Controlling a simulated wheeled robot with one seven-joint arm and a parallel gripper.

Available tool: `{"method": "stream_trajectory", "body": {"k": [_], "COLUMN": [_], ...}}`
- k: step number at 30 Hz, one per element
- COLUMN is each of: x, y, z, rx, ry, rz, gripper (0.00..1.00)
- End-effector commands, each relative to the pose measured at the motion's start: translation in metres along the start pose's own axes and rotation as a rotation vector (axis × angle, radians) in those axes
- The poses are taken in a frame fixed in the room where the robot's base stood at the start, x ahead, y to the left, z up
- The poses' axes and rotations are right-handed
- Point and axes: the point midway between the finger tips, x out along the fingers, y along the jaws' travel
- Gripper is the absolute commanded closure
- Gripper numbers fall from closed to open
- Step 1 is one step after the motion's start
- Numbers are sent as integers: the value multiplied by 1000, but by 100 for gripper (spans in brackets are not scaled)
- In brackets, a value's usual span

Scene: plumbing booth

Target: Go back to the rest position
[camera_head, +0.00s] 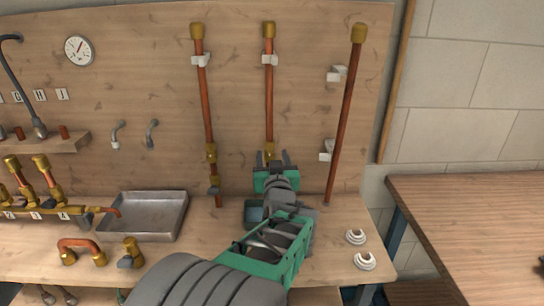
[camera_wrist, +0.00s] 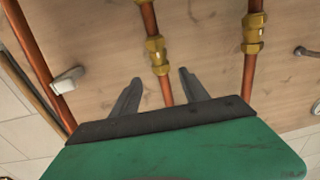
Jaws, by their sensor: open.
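My gripper (camera_head: 271,160) is open at the middle of the bench, close to the lower end of the middle copper pipe (camera_head: 269,95). In the wrist view my gripper (camera_wrist: 158,88) shows two grey fingers spread apart, with the middle pipe (camera_wrist: 165,90) and its brass fitting (camera_wrist: 157,50) seen between and beyond them. I cannot tell whether a finger touches the pipe. The left copper pipe (camera_head: 206,110) stands upright in a white clip. The right copper pipe (camera_head: 347,110) leans, its lower end near the bench, beside two white clips (camera_head: 336,74).
A metal tray (camera_head: 150,236) sits left on the workbench (camera_head: 210,262). Another table (camera_head: 480,215) stands beyond a gap.

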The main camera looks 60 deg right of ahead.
Motion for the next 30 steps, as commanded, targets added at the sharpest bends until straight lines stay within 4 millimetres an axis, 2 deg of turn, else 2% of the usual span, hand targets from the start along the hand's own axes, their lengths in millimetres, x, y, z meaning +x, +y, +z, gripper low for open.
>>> {"method": "stream_trajectory", "body": {"k": [5,8,11,12,14,15,17,18,20,22,23,24,27,30], "x": [0,2,-1,-7,-22,-37,-65,-88,-127,-180,-205,-239,-314,-364], "y": [-1,-22,-81,-113,-165,-197,-242,-268,-304,-336,-346,-355,-359,-349], "z": [0,1,8,13,22,28,38,44,53,61,65,68,74,76], "rx": [0,-3,-16,-27,-51,-72,-110,-139,-194,-270,-308,-363,-500,-609], "ry": [-1,-32,-124,-179,-272,-336,-435,-503,-605,-725,-779,-847,-996,-1097], "rz": [-2,-43,-153,-214,-312,-375,-467,-525,-609,-701,-736,-780,-858,-892], "gripper": [47,47,47,47,47,47,47,47,47,47,47,47,47,47]}}
